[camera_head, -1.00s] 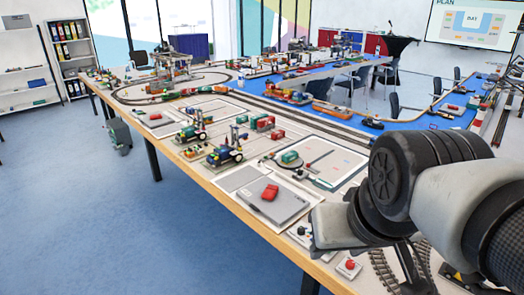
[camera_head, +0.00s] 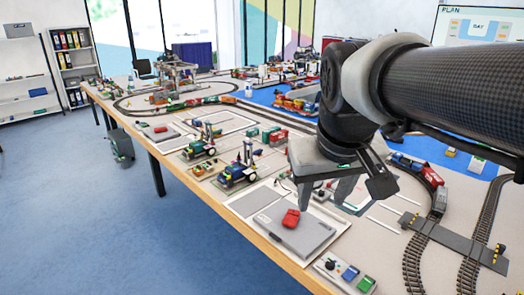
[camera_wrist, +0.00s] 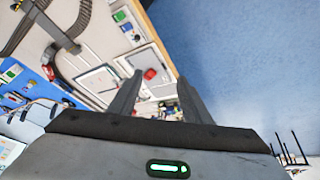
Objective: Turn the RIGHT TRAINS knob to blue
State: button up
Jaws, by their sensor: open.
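A grey box with a red knob-like piece (camera_head: 290,218) on top lies near the table's front edge. The red piece also shows between my fingers in the wrist view (camera_wrist: 150,74). A small panel (camera_head: 345,273) with a black knob (camera_head: 330,264), a blue button and a green button lies just nearer along the edge. I cannot read which one is labelled RIGHT TRAINS. My gripper (camera_head: 325,200) is open and empty, pointing down. In the head view it appears above and right of the red piece, apparently not touching anything.
Toy tractors (camera_head: 240,172) stand left of the grey box. Train tracks (camera_head: 425,255) and a red and blue train (camera_head: 415,168) lie to the right. A similar grey box with a red piece (camera_head: 160,129) lies farther along.

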jog(key=w+d+f+g+b, duration=0.25)
jog(key=w+f, duration=0.25)
jog(key=w, duration=0.6)
jog(key=n+g+y+b, duration=0.1)
jog(key=n+g+b, duration=0.15)
jog(key=b, duration=0.25)
send_over(331, 262)
jog(key=d, duration=0.1)
notch_tip(331, 262, down, 26)
jog(key=shift+m, duration=0.35)
jog(key=f, duration=0.5)
jog(key=f+b, duration=0.1)
jog(key=f, duration=0.5)
jog(key=a+f+b, duration=0.1)
jog(key=f, duration=0.4)
jog(key=shift+s+f, duration=0.1)
jog(key=shift+f, duration=0.3)
jog(key=c, duration=1)
